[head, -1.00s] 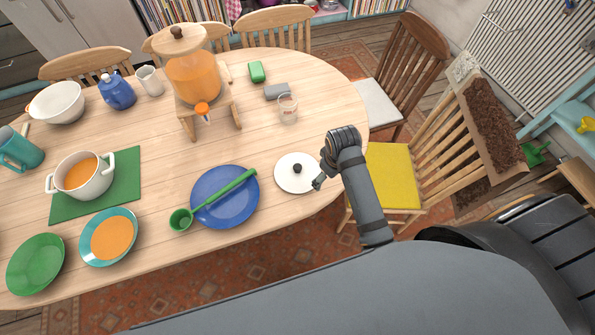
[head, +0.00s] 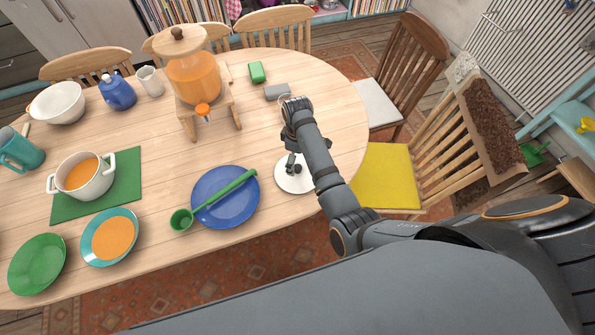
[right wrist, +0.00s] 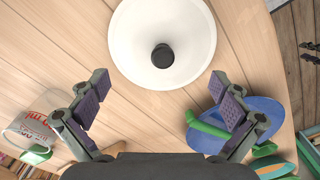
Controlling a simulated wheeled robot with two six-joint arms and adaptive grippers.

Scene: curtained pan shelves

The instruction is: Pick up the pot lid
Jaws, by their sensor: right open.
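The pot lid (head: 292,182) is a white disc with a black knob, lying on the table near its front right edge. The gripper holds nothing. My left gripper is not in view.
A blue plate (head: 215,212) with a green ladle (head: 182,219) lies left of the lid. A white pot (head: 68,188) with orange soup sits on a green mat. An orange dispenser (head: 193,78) stands farther back.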

